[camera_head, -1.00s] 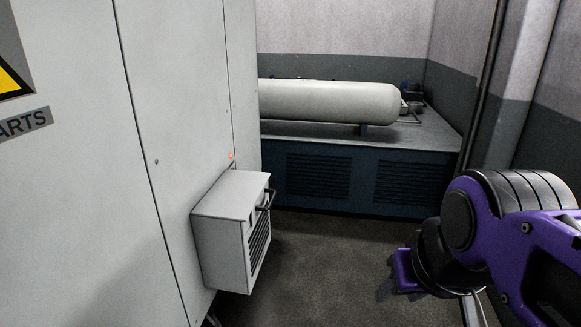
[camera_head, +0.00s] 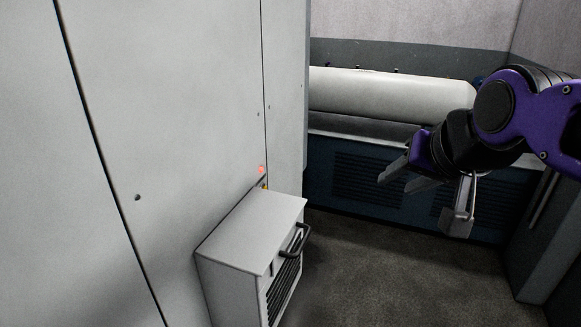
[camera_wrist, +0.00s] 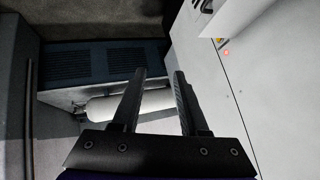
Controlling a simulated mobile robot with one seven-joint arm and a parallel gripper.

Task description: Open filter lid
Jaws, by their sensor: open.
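The filter box (camera_head: 252,240) is a light grey box on the side of the tall grey cabinet, at the bottom centre of the head view. Its front has a dark slotted grille (camera_head: 283,290) and a black bar handle (camera_head: 297,240). The lid looks closed. My gripper (camera_head: 425,205) is open and empty in the air, to the right of the box and apart from it. In the wrist view its two fingers (camera_wrist: 158,82) stand apart with nothing between them. A light grey edge of the box (camera_wrist: 232,17) shows at the top right there.
The tall grey cabinet (camera_head: 160,130) fills the left, with a small red light (camera_head: 261,169) above the box. A white horizontal tank (camera_head: 390,95) lies on a blue vented base (camera_head: 350,178) at the back. Bare floor (camera_head: 380,265) lies right of the box.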

